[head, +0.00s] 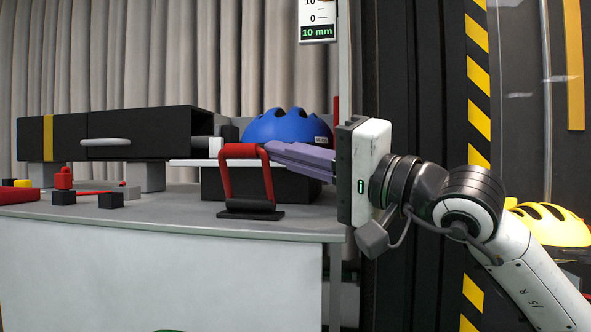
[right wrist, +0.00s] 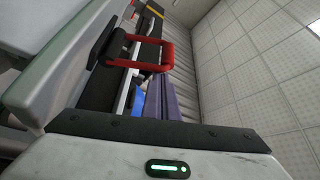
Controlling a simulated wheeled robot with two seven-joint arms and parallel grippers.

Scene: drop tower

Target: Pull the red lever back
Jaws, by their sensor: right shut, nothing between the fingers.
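The red lever (head: 229,180) is a U-shaped red handle on a black base (head: 251,212) near the front right edge of the grey table. It stands close to upright, with its crossbar on top. My right gripper (head: 268,150) comes in from the right with its purple fingers shut and empty. The fingertips are at the right end of the crossbar; I cannot tell whether they touch it. In the right wrist view the red lever (right wrist: 167,55) lies just beyond the tips of the purple fingers (right wrist: 160,85). My left gripper is not in view.
A black drawer unit (head: 135,125) stands at the back left. Small red and black blocks (head: 110,201) lie on the table's left. A yellow helmet (head: 550,226) is at the far right.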

